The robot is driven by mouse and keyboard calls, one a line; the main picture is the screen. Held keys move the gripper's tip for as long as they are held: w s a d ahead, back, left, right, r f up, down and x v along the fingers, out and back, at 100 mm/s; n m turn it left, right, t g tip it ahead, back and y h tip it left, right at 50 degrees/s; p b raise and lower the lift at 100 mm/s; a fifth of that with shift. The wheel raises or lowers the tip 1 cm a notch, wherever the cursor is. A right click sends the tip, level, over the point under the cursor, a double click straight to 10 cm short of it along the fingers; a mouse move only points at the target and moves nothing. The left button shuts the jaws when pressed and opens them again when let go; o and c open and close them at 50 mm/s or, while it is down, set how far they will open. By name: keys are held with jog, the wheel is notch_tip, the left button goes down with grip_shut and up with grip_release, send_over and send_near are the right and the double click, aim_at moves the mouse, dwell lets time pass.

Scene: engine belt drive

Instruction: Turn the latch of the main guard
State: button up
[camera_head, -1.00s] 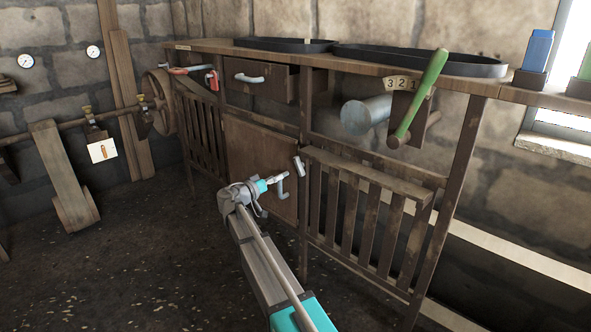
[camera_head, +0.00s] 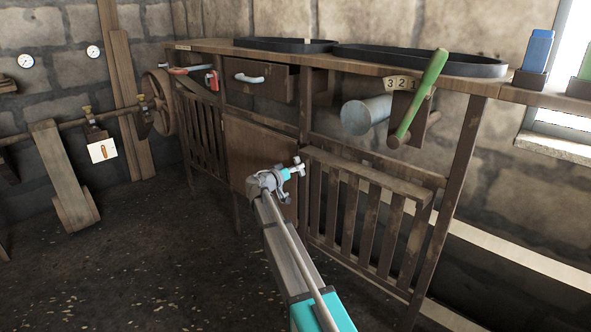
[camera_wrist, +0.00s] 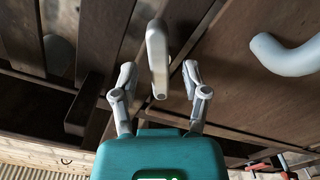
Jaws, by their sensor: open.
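The main guard is a brown wooden door panel (camera_head: 245,140) in the bench front, also seen in the wrist view (camera_wrist: 250,85). Its latch, a light grey bar (camera_wrist: 157,55), is at the panel's edge beside the frame post. In the wrist view the bar lies between the two fingers of my gripper (camera_wrist: 159,76), with a gap visible on each side. The fingers are open. In the head view my gripper (camera_head: 294,171) is in front of the latch and hides most of it. The guard's grey curved handle (camera_wrist: 290,56) is right of the fingers in the wrist view.
A slatted wooden guard (camera_head: 365,215) stands right of the panel. Above are a drawer (camera_head: 262,82), a grey cylinder (camera_head: 366,115) and a green-handled lever (camera_head: 421,95). The floor (camera_head: 150,260) to the left is clear.

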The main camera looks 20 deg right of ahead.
grip_shut()
jog(key=shift+m, duration=3.1)
grip_release()
